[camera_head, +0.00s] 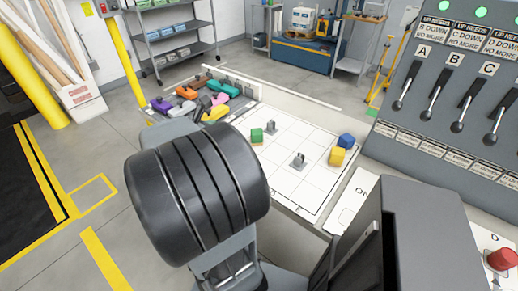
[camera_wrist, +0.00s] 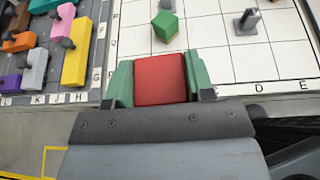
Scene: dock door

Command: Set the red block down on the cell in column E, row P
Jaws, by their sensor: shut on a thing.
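My gripper (camera_wrist: 160,82) is shut on the red block (camera_wrist: 160,79), which sits between its two green finger pads. The block is over the front edge of the white grid board (camera_wrist: 215,65). A green block (camera_wrist: 166,27) and a grey peg on a base (camera_wrist: 246,22) stand on the board. In the head view my arm hides the gripper and red block.
In the head view, a yellow block (camera_head: 337,157) and a blue block (camera_head: 346,141) stand at the board's right side. Several coloured pieces lie on a grey board (camera_wrist: 55,83) to the left. A lever panel (camera_head: 440,90) rises at the right.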

